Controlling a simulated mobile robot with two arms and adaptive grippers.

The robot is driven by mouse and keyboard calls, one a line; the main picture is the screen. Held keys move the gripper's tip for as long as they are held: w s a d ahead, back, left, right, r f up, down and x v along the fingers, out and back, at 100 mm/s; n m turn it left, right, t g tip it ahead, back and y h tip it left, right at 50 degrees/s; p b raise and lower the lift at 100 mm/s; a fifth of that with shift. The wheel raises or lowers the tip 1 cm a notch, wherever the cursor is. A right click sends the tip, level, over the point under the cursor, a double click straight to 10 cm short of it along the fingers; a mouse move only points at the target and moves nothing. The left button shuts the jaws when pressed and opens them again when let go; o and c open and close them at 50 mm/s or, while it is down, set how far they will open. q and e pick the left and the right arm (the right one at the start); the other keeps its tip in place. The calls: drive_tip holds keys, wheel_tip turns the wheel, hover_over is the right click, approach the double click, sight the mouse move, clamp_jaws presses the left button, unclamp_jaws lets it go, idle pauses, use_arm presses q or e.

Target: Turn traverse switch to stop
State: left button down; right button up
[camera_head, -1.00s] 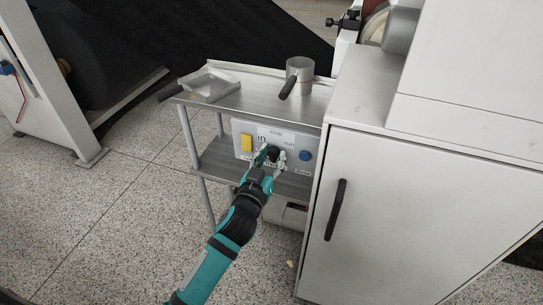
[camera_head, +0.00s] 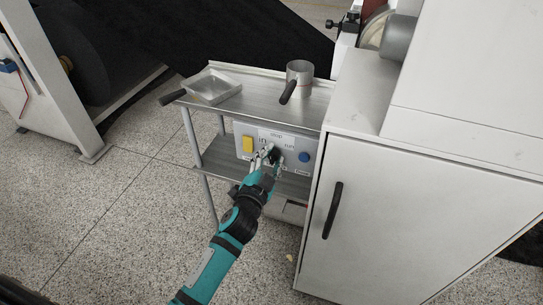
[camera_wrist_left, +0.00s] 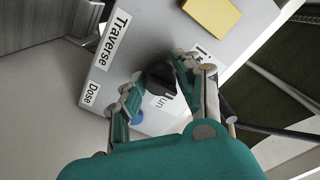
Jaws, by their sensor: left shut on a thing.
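The traverse switch is a black knob (camera_wrist_left: 158,78) on a light grey control panel (camera_head: 242,127). The panel carries labels reading stop, in and run. In the left wrist view, a Traverse label (camera_wrist_left: 112,40) is on the panel by the knob. My left gripper (camera_head: 270,158) reaches the panel from below. Its two fingers are shut on the knob, one on each side, as the left wrist view (camera_wrist_left: 160,85) shows. The fingers partly hide the knob, so I cannot tell exactly where it points. My right gripper is not in view.
A metal pan (camera_head: 213,88) and a pot (camera_head: 300,72) stand on the shelf above. A white cabinet (camera_head: 400,210) rises close on the right. Open floor lies left.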

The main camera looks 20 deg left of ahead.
use_arm(q)
drive_tip(key=shift+m, duration=0.4)
drive_tip(key=c, duration=0.9)
unclamp_jaws()
drive_tip(key=shift+d, duration=0.1)
drive_tip(key=shift+c, duration=0.2)
drive_tip(key=s, duration=1.2)
drive_tip(key=shift+a, duration=0.25)
